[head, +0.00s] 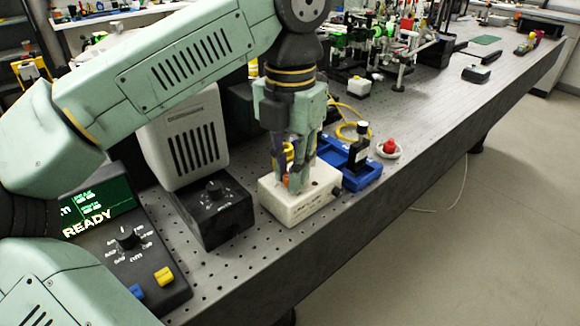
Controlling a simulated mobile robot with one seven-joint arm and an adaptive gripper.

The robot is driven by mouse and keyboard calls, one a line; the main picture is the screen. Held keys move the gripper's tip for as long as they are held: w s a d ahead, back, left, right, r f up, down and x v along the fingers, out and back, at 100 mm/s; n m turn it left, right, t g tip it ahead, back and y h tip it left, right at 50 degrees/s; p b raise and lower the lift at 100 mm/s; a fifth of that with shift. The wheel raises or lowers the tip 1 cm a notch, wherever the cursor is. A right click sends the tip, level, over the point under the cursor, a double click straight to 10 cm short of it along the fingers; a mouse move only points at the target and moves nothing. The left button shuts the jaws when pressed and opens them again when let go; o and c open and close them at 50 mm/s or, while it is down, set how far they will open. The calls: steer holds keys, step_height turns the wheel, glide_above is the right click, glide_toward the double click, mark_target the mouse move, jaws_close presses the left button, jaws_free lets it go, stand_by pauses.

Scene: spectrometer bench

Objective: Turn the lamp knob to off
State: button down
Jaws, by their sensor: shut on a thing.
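A black box (212,222) with a black knob (213,189) on top stands in front of a pale vented housing (187,140); this looks like the lamp knob, and its setting is too small to read. My gripper (292,182) points down over a white box (312,203) to the right of that knob, clear of it. Its fingers are shut on a small orange-red part at the white box's top. The fingers hide most of this part, and I cannot tell what it is.
A console (125,250) at the left shows READY and has a dial, a yellow button and a blue button. A blue tray (362,176) with a dark bottle (360,150) and a dish with a red item (389,147) stand right of the white box. The bench edge is close in front.

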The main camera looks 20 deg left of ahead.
steer(key=c, duration=1.5)
jaws_free()
